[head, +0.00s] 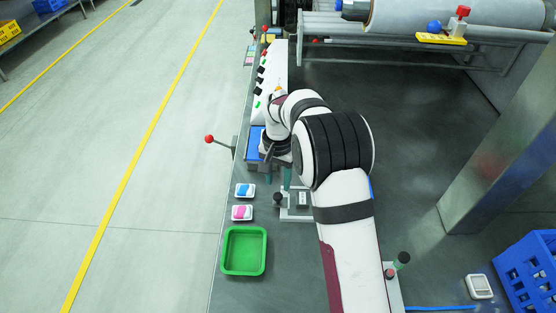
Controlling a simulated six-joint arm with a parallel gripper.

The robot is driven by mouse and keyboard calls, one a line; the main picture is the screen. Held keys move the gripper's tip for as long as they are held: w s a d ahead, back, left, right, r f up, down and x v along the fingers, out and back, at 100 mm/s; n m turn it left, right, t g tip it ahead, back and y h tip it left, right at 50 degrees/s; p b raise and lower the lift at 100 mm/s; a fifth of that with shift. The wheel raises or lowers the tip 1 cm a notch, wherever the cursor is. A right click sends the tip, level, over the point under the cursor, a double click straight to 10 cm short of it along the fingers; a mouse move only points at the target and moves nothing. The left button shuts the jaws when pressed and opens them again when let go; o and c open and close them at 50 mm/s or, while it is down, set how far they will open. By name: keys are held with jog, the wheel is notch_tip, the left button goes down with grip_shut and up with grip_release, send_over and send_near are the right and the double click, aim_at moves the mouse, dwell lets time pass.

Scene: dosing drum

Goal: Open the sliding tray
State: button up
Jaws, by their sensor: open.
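A blue tray-like part (255,144) sits at the left edge of the grey bench, partly hidden by my arm. I cannot tell for sure that it is the sliding tray, or how far out it is. My gripper (268,158) is at the lower right of this blue part, pointing down, small and mostly hidden by my wrist. It is open, with nothing visible in it. I cannot tell whether it touches anything.
A red-ball lever (209,139) sticks out left of the bench. Two small white dishes, one with blue (245,190) and one with pink (242,212), and a green tray (244,250) stand nearer. A metal post (492,150) and blue crate (530,270) are right.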

notch_tip(320, 180, up, 10)
jog(key=shift+r, duration=0.15)
jog(key=s+d+r, duration=0.3)
jog(key=s, duration=0.4)
jog(key=s+d+r, duration=0.3)
jog(key=s+r, duration=0.1)
jog(key=s, duration=0.3)
jog(key=s+d+f+y, duration=0.1)
jog(key=s+f, duration=0.1)
jog(key=s, duration=0.8)
jog(key=s+d+f+m, duration=0.1)
jog(key=s+f, duration=0.1)
jog(key=s, duration=0.8)
jog(key=shift+d+f+y, duration=0.15)
jog(key=shift+f+y, duration=0.05)
jog(key=shift+y, duration=0.2)
